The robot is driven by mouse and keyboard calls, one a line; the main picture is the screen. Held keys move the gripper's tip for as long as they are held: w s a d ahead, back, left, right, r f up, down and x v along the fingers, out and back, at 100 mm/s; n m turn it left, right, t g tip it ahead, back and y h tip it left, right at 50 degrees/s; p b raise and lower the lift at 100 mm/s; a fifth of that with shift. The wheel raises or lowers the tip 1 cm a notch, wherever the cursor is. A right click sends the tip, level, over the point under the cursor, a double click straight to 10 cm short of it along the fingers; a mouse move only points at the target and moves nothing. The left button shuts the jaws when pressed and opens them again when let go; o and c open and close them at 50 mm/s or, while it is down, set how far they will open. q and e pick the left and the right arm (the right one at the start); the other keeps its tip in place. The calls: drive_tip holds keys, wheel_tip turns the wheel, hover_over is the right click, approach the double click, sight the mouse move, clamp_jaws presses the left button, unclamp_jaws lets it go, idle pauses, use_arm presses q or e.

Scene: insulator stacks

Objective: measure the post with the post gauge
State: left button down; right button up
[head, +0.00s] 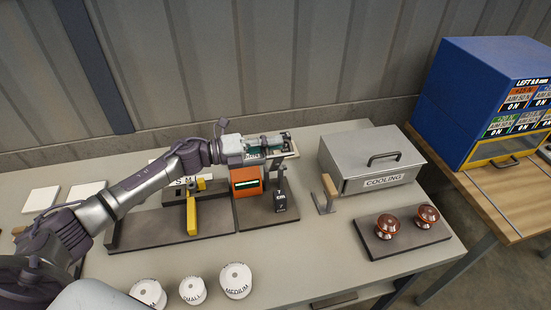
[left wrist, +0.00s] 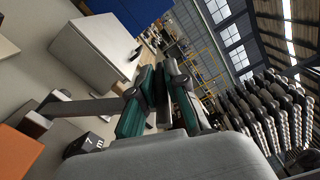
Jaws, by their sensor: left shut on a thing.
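My left gripper (head: 275,146) reaches in from the left over the dark base plate, above and behind the orange block (head: 245,181). Its teal-padded fingers also show in the left wrist view (left wrist: 160,98). They are shut on a dark grey part between the pads, mostly hidden. A slim dark upright (head: 281,176) with a white-lettered black block (head: 280,202) stands just below the gripper. The lettered block also shows in the left wrist view (left wrist: 90,143). I cannot tell whether upright and gripper touch. A yellow bar (head: 191,215) lies by the S M marking. My right gripper is out of view.
White insulators (head: 236,281) stand at the front edge. A grey COOLING box (head: 372,160) is at the right, with a wooden-handled tool (head: 328,190) beside it. A plate (head: 366,238) holds two brown insulators. A blue cabinet (head: 480,85) stands far right.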

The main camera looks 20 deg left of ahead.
use_arm(q)
drive_tip(key=w+a+n+b, duration=0.4)
drive_tip(key=w+a+n, duration=0.1)
drive_tip(key=w+n, duration=0.2)
drive_tip(key=shift+w+a+n, duration=0.3)
drive_tip(key=shift+w+a, duration=0.05)
drive_tip(key=shift+w, duration=0.45)
drive_tip(key=shift+f, duration=0.1)
drive_tip(key=c, duration=1.2)
unclamp_jaws()
drive_tip(key=v, duration=1.2)
